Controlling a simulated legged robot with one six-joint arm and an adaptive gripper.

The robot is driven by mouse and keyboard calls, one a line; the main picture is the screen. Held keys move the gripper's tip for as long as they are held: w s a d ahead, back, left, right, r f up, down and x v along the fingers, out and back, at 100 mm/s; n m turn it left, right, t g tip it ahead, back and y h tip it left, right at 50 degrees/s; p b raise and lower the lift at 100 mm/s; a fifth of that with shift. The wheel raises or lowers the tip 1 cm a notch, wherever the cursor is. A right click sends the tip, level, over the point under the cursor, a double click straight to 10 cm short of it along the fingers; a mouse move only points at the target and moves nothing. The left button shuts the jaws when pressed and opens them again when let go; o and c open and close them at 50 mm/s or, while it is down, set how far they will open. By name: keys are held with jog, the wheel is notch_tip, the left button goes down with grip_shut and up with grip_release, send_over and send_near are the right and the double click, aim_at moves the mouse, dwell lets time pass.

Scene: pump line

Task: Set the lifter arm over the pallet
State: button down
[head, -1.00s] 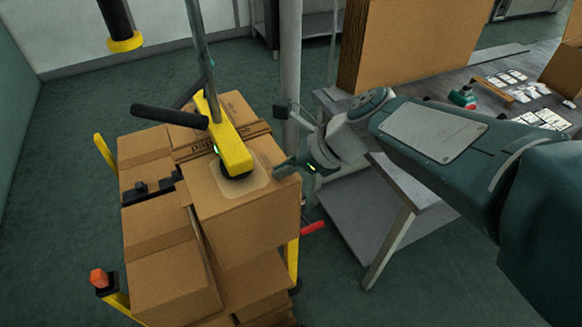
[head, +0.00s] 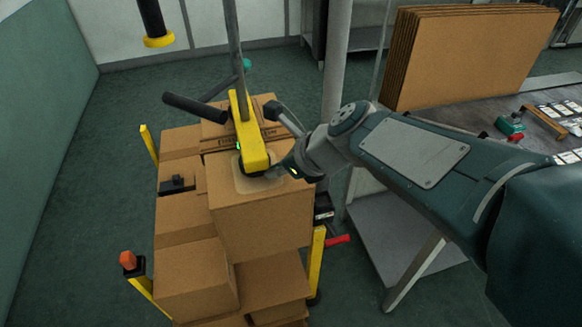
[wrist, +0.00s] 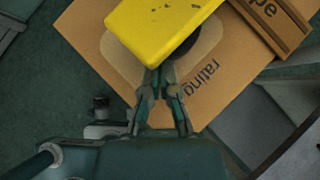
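The lifter arm has a yellow head (head: 250,142) on a grey pole, with a black handle (head: 195,107) pointing left. Its dark suction pad is over or on the pale patch on top of the uppermost cardboard box (head: 268,228). That box sits on the stack over the pallet; the pallet itself is hidden. My gripper (head: 280,170) is low at the right side of the yellow head, close to the pad. In the wrist view, my two fingers (wrist: 163,85) show a narrow gap, with their tips at the yellow head's edge (wrist: 160,25). Contact is unclear.
Yellow posts stand around the stack, one with an orange cap (head: 128,260). A grey column (head: 337,60) rises behind my gripper. A workbench with upright cardboard sheets (head: 465,60) and a drill (head: 510,127) is at right. Floor at left is clear.

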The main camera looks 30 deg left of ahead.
jog(key=shift+s+a+r, duration=0.15)
jog(key=shift+a, duration=0.1)
jog(key=shift+d+r, duration=0.1)
jog(key=shift+r, duration=0.15)
jog(key=v, duration=0.5)
jog(key=shift+a+r, duration=0.2)
jog(key=shift+r, duration=0.15)
jog(key=d+r, duration=0.3)
jog(key=d, duration=0.4)
jog(key=s+d+f+n+t+h, duration=0.1)
jog(key=d+f+n+t+h, duration=0.1)
jog(key=d+n, duration=0.3)
jog(key=s+d+f+n+t+h, duration=0.2)
jog(key=d+n, duration=0.4)
jog(key=d, duration=0.7)
jog(key=s+d+f+n+t+h, duration=0.2)
jog(key=d+f+n+h, duration=0.2)
jog(key=d, duration=0.6)
jog(key=shift+f+n+h, duration=0.3)
jog(key=shift+n+h, duration=0.2)
jog(key=shift+n, duration=0.7)
jog(key=shift+s+a, duration=0.1)
jog(key=shift+s, duration=0.05)
